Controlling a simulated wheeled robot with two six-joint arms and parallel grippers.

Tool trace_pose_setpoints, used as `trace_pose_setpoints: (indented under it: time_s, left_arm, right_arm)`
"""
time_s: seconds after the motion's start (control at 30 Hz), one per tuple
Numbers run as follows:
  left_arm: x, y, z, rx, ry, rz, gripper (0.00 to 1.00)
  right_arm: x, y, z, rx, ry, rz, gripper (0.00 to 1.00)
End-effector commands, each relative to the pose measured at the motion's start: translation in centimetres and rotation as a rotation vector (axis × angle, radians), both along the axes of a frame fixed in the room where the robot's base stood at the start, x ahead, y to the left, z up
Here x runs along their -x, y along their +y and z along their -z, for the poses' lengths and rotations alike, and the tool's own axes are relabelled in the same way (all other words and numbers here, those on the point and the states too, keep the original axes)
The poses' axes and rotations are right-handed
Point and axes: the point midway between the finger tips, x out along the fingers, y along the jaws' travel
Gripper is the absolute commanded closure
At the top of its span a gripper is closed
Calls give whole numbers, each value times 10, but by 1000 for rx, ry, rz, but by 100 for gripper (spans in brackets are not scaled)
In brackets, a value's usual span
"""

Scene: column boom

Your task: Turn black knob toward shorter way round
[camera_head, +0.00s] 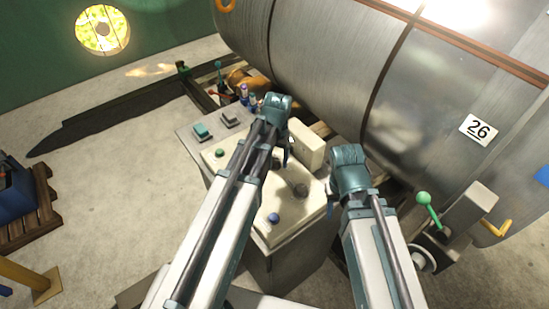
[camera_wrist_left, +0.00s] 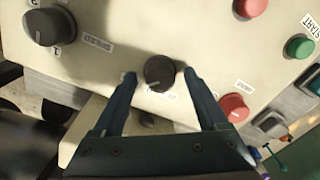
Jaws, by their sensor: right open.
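In the left wrist view a small black knob (camera_wrist_left: 159,72) sits on the pale console panel, with a label partly seen below it. My left gripper (camera_wrist_left: 159,77) is open, one finger on each side of this knob, with a narrow gap showing on both sides. A larger dark knob (camera_wrist_left: 48,27) with number marks stands to the left. I cannot tell which of the two the task means. In the head view my left arm covers part of the panel, and a dark knob (camera_head: 300,190) shows right of it. My right gripper (camera_head: 330,206) is open beside the console, its fingers mostly hidden.
Red buttons (camera_wrist_left: 235,107) and a green button (camera_wrist_left: 299,46) stand right of the small knob. A large metal drum (camera_head: 340,60) lies behind. A green-knobbed lever (camera_head: 424,199) is at right.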

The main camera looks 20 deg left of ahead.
Motion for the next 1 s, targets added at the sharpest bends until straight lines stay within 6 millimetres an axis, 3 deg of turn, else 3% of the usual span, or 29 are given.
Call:
trace_pose_setpoints:
  time_s: [0.27, 0.47, 1.0]
  left_arm:
    - [0, 0, -3, 0, -1, -1, 24]
    - [0, 0, -18, 0, -1, -1, 24]
    - [0, -3, -95, 0, 0, 0, 24]
  right_arm:
    - [0, 0, -3, 0, 0, 0, 50]
    - [0, 0, -18, 0, 0, 0, 50]
    - [0, 0, -95, 0, 0, -2, 50]
